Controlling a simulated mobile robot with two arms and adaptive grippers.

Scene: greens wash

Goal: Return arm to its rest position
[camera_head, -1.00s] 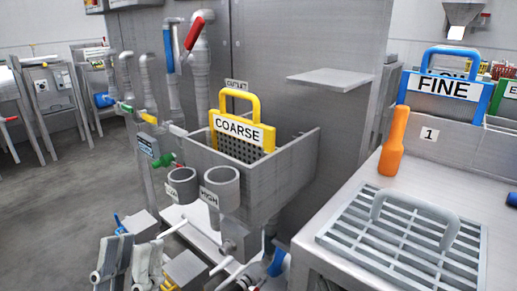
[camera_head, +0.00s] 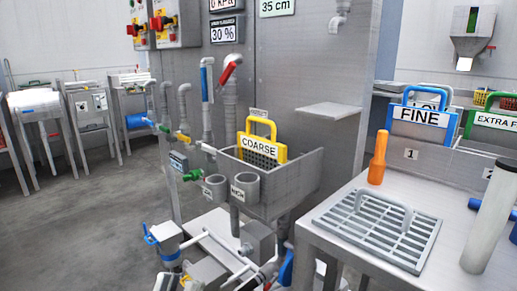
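The task names no object besides the arm. My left gripper (camera_head: 172,283) shows only in part at the bottom edge, left of centre, among the pipes and grey boxes below the basin. The edge of the picture cuts it off, so I cannot tell whether its fingers are open or shut. I see nothing clearly held in it. My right gripper is not in view.
A wash basin (camera_head: 300,190) holds a yellow-handled COARSE screen (camera_head: 264,148). At right, a metal bench (camera_head: 335,248) carries a grate (camera_head: 380,232), an orange bottle-shaped object (camera_head: 378,160) and a pale cylinder (camera_head: 488,222). The floor (camera_head: 90,225) is open at left.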

